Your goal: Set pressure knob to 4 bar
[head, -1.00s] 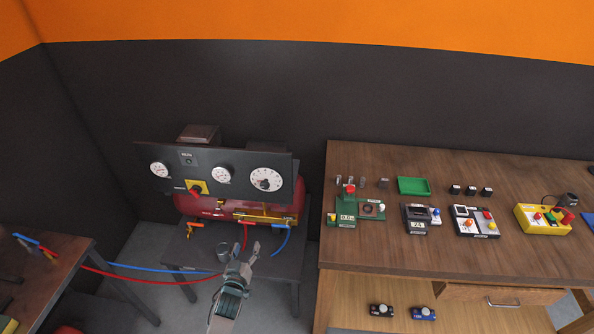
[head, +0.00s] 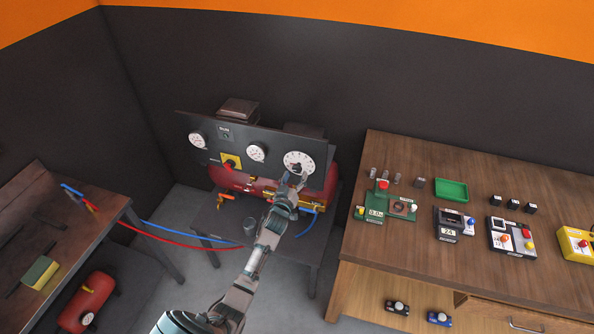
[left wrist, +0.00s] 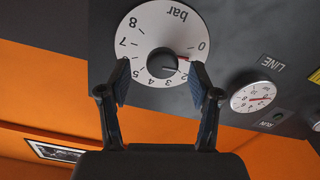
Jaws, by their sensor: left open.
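The pressure knob is a dark round knob (left wrist: 162,63) at the centre of a white dial (left wrist: 143,42) marked "bar", upside down in the left wrist view. A small red pointer shows on the knob's side toward the 0 and 1 marks. In the head view the dial (head: 299,157) is at the right end of the black panel. My left gripper (left wrist: 160,80) is open, its two fingers apart on either side of the dial's lower part. In the head view the left gripper (head: 297,180) is just in front of the dial, partly covering it. I cannot tell any contact.
A gauge labelled "LINE" (left wrist: 254,97) sits beside the dial; the panel also has a yellow plate (head: 231,161) with a red handle. The red tank (head: 230,178) is below. A wooden bench (head: 400,245) with devices stands at right. Hoses (head: 170,238) run left.

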